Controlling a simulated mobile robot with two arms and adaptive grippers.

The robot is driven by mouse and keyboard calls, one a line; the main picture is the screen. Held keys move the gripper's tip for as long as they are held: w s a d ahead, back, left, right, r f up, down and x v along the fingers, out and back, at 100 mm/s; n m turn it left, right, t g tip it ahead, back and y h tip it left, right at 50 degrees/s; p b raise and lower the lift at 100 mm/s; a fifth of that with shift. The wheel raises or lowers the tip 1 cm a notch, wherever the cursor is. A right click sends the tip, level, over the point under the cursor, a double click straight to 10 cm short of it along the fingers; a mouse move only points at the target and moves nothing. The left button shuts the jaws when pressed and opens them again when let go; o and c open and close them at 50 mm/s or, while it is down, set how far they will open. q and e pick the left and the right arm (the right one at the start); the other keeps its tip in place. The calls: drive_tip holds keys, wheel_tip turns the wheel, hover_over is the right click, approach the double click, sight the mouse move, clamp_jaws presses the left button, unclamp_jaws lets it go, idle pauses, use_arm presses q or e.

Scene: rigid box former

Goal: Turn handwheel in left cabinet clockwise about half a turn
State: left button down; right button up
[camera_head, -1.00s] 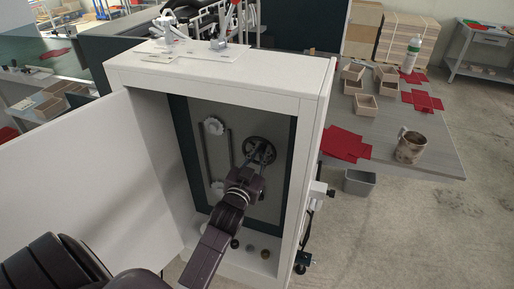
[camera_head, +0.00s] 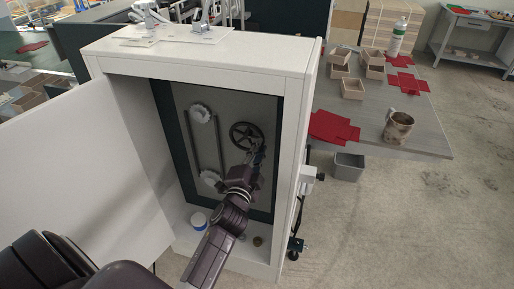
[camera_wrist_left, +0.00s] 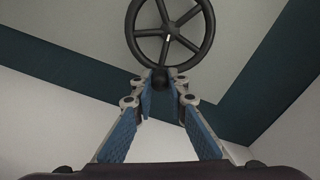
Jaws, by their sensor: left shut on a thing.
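The black handwheel (camera_head: 235,128) is on the grey back panel inside the open white cabinet (camera_head: 200,52). It also shows at the top of the left wrist view (camera_wrist_left: 209,28), with its spokes and a dark round knob (camera_wrist_left: 160,79) at the bottom of its rim. My left gripper (camera_head: 257,150) reaches into the cabinet to the lower right part of the wheel. In the left wrist view its blue-padded fingers (camera_wrist_left: 161,88) converge at the knob and are shut on it. The fingertips partly hide the knob. My right gripper is not in view.
The open door (camera_head: 85,185) stands at the left. Two pulley-like white discs (camera_head: 200,113) joined by a belt are left of the wheel. A table (camera_head: 425,140) with boxes and a mug (camera_head: 398,128) stands right.

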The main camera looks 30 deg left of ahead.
use_arm(q)
drive_tip(key=f+m+b, duration=0.1)
drive_tip(key=f+m, duration=0.1)
drive_tip(key=shift+m, duration=0.4)
drive_tip(key=s+a+f+m+b, duration=0.1)
drive_tip(key=a+f+m, duration=0.3)
drive_tip(key=m, duration=1.2)
drive_tip(key=shift+s+a+f+m+b, duration=0.15)
drive_tip(key=shift+a+f+m+b, duration=0.2)
drive_tip(key=shift+a+b, duration=0.35)
drive_tip(key=c, duration=1.9)
unclamp_jaws()
drive_tip(key=v, duration=1.2)
